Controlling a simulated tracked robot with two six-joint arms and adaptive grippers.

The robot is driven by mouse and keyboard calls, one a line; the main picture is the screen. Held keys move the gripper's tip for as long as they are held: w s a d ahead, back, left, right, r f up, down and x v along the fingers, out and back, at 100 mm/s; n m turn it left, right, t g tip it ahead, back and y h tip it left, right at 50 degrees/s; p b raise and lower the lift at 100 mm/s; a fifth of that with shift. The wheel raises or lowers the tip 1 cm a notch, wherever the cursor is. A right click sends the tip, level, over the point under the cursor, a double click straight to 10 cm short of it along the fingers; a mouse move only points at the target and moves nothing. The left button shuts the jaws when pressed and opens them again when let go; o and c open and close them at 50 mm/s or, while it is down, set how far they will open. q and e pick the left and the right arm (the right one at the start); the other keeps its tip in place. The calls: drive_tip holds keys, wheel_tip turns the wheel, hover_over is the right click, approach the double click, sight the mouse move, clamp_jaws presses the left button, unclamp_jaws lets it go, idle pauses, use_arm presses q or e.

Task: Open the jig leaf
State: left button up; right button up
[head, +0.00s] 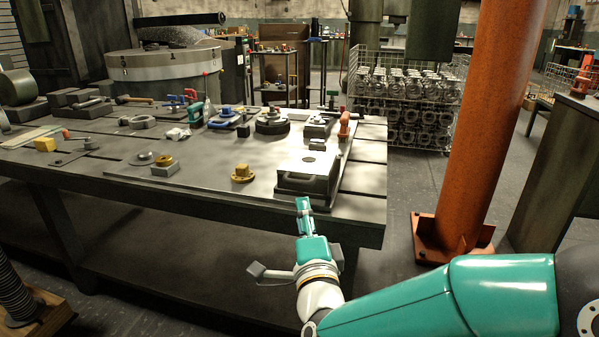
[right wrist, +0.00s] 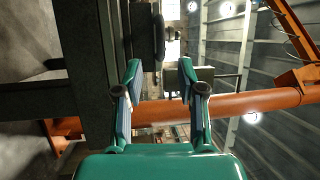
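The jig (head: 305,187) is a dark box near the front right corner of the workbench. My right gripper (head: 304,203) is just in front of the jig, near the bench's front edge. In the right wrist view my right gripper (right wrist: 158,80) has its fingers spread with nothing between them. A dark rounded bar (right wrist: 158,38) shows beyond the fingertips; it may be a handle on the jig. My left gripper is not in view.
The workbench (head: 215,195) carries several castings and tools farther back. An orange column (head: 490,120) rises right of the bench. A wire crate (head: 410,100) of castings stands behind.

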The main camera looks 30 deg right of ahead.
sight(297, 183)
drive_tip(key=x, duration=1)
drive_tip(key=shift+w+d+b, duration=0.1)
drive_tip(key=shift+w+b, duration=0.2)
drive_tip(key=shift+w, duration=0.05)
clamp_jaws()
